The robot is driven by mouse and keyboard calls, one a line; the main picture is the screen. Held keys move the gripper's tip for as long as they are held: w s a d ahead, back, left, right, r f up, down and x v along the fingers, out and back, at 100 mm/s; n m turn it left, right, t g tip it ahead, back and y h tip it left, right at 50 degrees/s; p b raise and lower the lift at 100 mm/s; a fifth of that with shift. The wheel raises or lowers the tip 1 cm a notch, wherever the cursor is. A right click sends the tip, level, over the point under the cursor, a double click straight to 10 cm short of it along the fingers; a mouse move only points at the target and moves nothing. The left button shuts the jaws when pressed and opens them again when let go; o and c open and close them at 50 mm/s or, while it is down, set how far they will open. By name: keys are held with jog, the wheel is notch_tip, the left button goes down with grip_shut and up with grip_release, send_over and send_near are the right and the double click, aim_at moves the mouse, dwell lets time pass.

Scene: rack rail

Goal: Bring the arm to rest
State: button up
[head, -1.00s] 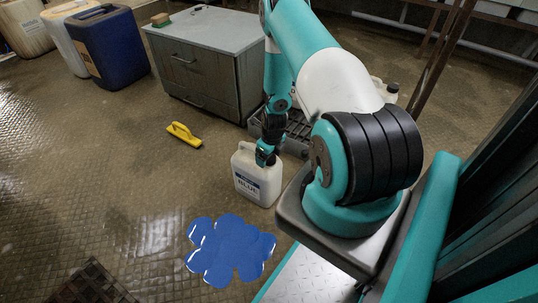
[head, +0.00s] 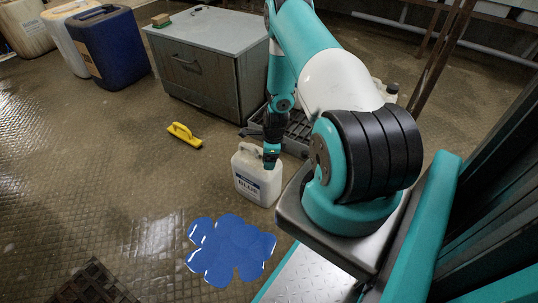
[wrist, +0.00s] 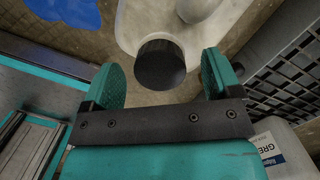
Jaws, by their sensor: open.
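My gripper (head: 271,160) is low at the white jug labelled BLUE (head: 258,187), which stands upright on the floor. In the wrist view my gripper (wrist: 162,80) is open, with its two teal fingers apart on either side of the jug's black cap (wrist: 160,64). Nothing is held between them. The white body of the BLUE jug (wrist: 140,22) and part of its handle show past the cap. In the head view the gripper hides the cap; whether a finger touches it cannot be told. My arm reaches down from the base beside the jug.
A blue puddle (head: 230,250) lies in front of the jug. A grey crate (head: 297,134) stands close behind it. A second white jug (wrist: 279,149) shows at the wrist view's lower right.

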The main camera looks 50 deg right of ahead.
jog(key=n, duration=0.5)
jog(key=shift+g, duration=0.3)
jog(key=n, duration=0.3)
jog(key=shift+n+y, duration=0.3)
jog(key=n+g, duration=0.1)
jog(key=n, duration=0.4)
jog(key=shift+p, duration=0.3)
jog(key=n, duration=0.3)
jog(key=shift+n, duration=0.4)
jog(key=c, duration=1.1)
jog(key=shift+c, duration=0.2)
